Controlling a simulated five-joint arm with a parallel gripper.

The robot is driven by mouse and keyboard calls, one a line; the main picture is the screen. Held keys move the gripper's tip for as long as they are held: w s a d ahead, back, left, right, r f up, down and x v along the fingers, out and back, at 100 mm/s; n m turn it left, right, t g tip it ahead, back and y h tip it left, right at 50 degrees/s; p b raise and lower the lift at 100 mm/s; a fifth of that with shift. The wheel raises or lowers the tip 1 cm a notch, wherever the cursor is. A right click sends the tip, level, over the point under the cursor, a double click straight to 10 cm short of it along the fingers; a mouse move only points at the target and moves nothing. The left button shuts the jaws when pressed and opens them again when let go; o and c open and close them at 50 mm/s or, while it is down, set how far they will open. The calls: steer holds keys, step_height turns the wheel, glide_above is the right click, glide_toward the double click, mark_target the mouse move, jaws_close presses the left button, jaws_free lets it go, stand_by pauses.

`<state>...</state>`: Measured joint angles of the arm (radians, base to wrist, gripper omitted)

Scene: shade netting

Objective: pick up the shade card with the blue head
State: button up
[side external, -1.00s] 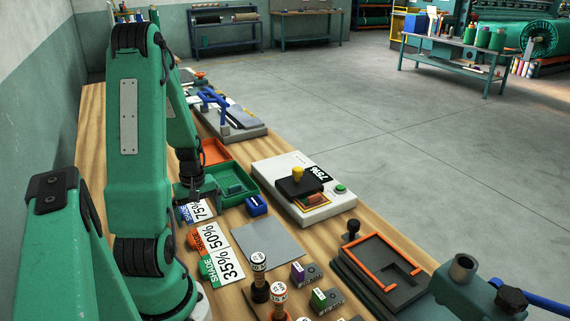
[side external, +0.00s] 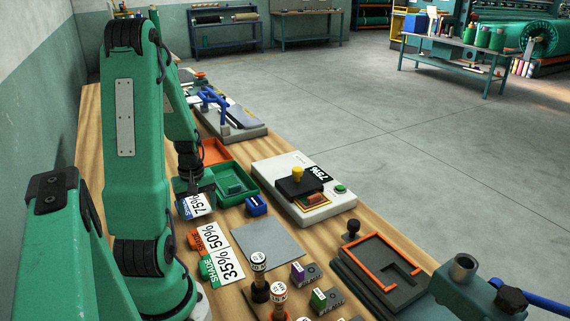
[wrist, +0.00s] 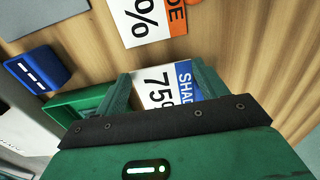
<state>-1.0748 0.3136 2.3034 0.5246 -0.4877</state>
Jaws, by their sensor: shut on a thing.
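The shade card with the blue head (side external: 196,205) is white, with "75%" printed in black. In the wrist view the card (wrist: 158,88) lies between the two green fingers of my gripper (wrist: 164,86). My gripper (side external: 192,187) is shut on it in the side view and covers its far end. The card seems slightly raised from the wooden bench, but the gap is hard to judge. The orange-headed 50% card (side external: 211,237) and the green-headed 35% card (side external: 225,267) lie nearer the camera.
A blue block (side external: 256,205) and a flat grey plate (side external: 267,243) lie nearby. A white press (side external: 304,190) is further right. Upright stamps (side external: 258,270) stand in front.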

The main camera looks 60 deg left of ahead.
step_height(320, 180, up, 2)
steer(key=shift+r, duration=0.1)
steer(key=w+d+r, duration=0.6)
steer(key=d, duration=0.4)
steer(key=shift+r, duration=0.4)
steer(key=shift+d, duration=0.1)
glide_above(278, 252)
steer(key=shift+f, duration=0.2)
stand_by(0.6)
steer(key=shift+f, duration=2.95)
